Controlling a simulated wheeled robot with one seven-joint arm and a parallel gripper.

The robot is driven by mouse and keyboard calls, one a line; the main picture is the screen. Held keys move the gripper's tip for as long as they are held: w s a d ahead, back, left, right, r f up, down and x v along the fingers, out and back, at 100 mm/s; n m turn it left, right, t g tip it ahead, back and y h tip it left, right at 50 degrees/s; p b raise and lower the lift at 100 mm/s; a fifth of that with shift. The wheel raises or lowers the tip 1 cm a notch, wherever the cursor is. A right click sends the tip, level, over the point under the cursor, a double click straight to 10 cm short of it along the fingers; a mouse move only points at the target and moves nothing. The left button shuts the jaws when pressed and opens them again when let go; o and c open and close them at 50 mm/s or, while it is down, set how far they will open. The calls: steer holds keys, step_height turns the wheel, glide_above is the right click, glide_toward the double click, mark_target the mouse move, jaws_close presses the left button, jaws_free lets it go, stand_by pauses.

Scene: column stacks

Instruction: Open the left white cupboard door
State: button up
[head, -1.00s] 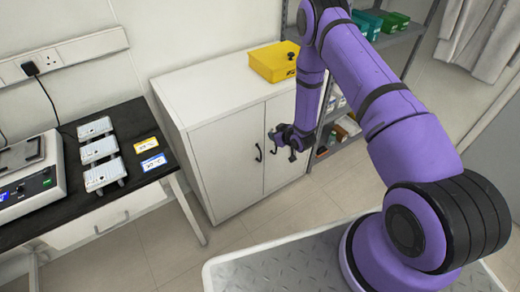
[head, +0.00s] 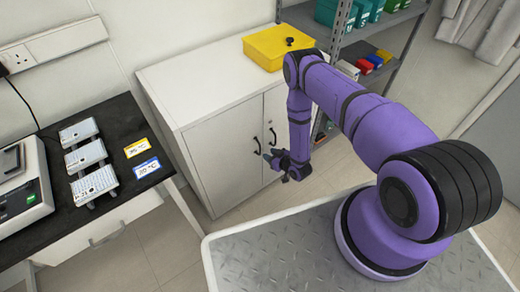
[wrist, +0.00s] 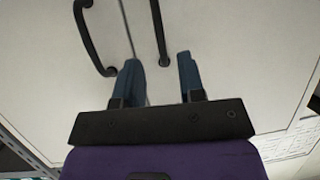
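The white cupboard (head: 215,95) stands against the wall with both doors shut. The left door (head: 225,155) has a dark bar handle (head: 257,146) beside the centre seam. The right door has a matching handle (head: 273,136). My gripper (head: 274,164) is in front of the doors near the handles, open and empty. In the wrist view, its two blue-grey fingers (wrist: 159,62) are apart. That view looks turned over: the left door's handle (wrist: 157,30) ends between the fingertips, and the right door's handle (wrist: 90,40) lies to the left. I cannot tell whether the fingers touch the handle.
A yellow box (head: 272,48) sits on the cupboard top. A grey shelf rack (head: 372,40) with bins stands to the right. A black bench (head: 115,118) with several small devices and two cards is at the left. My tray-like base is below; some floor shows before the cupboard.

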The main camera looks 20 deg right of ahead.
steer(key=x, duration=0.7)
steer(key=shift+w+f, duration=0.15)
steer(key=shift+w, duration=0.15)
steer(key=shift+a, duration=0.1)
jaws_close()
